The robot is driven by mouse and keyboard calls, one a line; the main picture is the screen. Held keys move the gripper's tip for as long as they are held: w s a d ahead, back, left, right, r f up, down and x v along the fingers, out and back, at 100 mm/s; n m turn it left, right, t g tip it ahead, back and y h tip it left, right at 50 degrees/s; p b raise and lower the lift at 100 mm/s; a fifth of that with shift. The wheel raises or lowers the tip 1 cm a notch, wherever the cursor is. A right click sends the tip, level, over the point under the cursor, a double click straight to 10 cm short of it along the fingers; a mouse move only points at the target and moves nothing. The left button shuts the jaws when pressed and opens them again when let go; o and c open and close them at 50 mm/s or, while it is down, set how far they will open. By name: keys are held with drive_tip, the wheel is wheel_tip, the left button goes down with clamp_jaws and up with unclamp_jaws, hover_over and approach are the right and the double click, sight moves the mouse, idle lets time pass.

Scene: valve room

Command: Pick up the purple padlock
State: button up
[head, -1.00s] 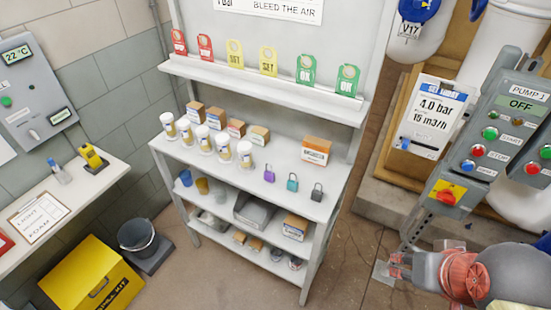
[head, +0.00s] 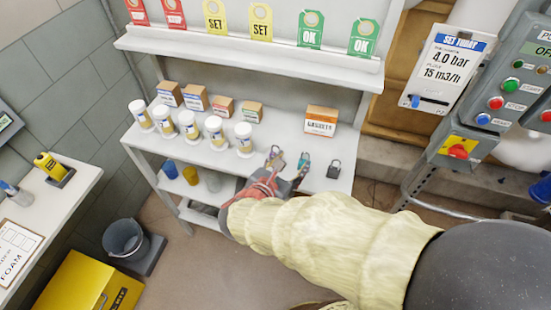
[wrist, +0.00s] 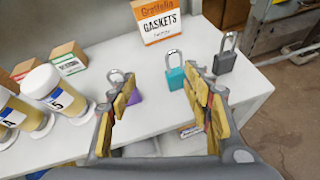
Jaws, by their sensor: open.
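The purple padlock (wrist: 134,97) stands on the white shelf top; in the wrist view my left finger covers much of it, with its shackle showing above. My gripper (wrist: 163,90) is open, its yellow-padded fingers apart with nothing held. The purple padlock is by the left finger, not centred in the gap. The teal padlock (wrist: 175,78) shows between the fingers, nearer the right one. In the head view my gripper (head: 288,166) reaches over the front of the shelf and hides most of the purple padlock. I cannot tell whether a finger touches it.
A grey padlock (head: 334,169) stands to the right of the teal one. A gaskets box (head: 321,121) is behind. White tubs (head: 244,138) and small boxes (head: 195,99) stand to the left. A ledge with coloured tags (head: 250,52) overhangs the back.

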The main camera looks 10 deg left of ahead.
drive_tip(key=a+n, duration=0.1)
drive_tip(key=a, duration=0.1)
drive_tip(key=s+a+f+n+y, duration=0.1)
drive_tip(key=a, duration=0.1)
drive_tip(key=a+f+n+t, duration=0.1)
drive_tip(key=a, duration=0.1)
drive_tip(key=shift+s+a+f+n+y, duration=0.2)
drive_tip(key=shift+f+n+y, duration=0.05)
drive_tip(key=shift+n+y, duration=0.15)
drive_tip(key=b+x, duration=0.1)
drive_tip(key=x, duration=0.1)
drive_tip(key=shift+w+f, duration=0.1)
drive_tip(key=shift+w, duration=0.15)
drive_tip(key=x, duration=0.1)
drive_tip(key=b+x, duration=0.2)
drive_tip(key=x, duration=0.1)
drive_tip(key=shift+w+d, duration=0.1)
drive_tip(key=shift+d, duration=0.25)
drive_tip(key=shift+w+f, duration=0.1)
drive_tip(key=shift+w, duration=0.35)
drive_tip(key=c, duration=0.3)
drive_tip(key=c, duration=0.8)
drive_tip(key=shift+c, duration=0.4)
